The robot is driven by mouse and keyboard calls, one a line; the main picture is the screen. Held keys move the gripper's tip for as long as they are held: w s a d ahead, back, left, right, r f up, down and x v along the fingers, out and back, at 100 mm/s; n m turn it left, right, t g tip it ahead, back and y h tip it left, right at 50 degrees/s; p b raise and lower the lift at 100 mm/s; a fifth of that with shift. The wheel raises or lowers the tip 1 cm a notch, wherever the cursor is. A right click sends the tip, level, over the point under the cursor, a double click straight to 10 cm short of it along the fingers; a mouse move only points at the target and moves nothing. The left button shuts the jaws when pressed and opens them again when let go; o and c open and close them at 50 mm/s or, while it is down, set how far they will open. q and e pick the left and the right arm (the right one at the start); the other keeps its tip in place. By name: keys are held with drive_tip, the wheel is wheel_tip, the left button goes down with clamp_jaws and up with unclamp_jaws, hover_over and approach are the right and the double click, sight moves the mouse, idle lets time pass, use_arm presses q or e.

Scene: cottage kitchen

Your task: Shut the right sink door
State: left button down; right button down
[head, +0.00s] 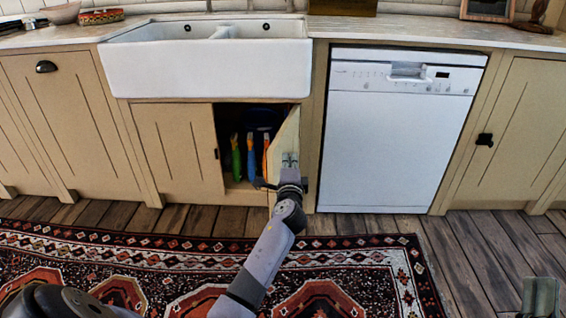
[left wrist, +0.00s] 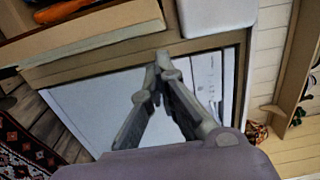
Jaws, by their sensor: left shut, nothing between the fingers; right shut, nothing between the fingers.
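The right sink door (head: 281,140) is beige and stands partly open, hinged at its right side under the sink. Its free edge juts out into the room. My left gripper (head: 290,160) is in front of the door's lower part. Its fingers are shut and empty; I cannot tell whether they touch the door. In the left wrist view the shut fingertips (left wrist: 162,58) are beside a beige panel edge (left wrist: 95,45), likely the door. My right gripper (head: 540,294) shows only in part at the bottom right corner, away from the door.
Bottles (head: 251,155) stand inside the open sink cabinet. The left sink door (head: 178,148) is shut. A white dishwasher (head: 393,140) stands just right of the opening. A patterned rug (head: 385,262) covers the floor in front.

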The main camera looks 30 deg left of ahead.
use_arm(q)
drive_tip(key=shift+s+a, duration=0.2)
drive_tip(key=shift+a, duration=0.35)
drive_tip(key=shift+s+a, duration=0.2)
drive_tip(key=shift+a, duration=0.3)
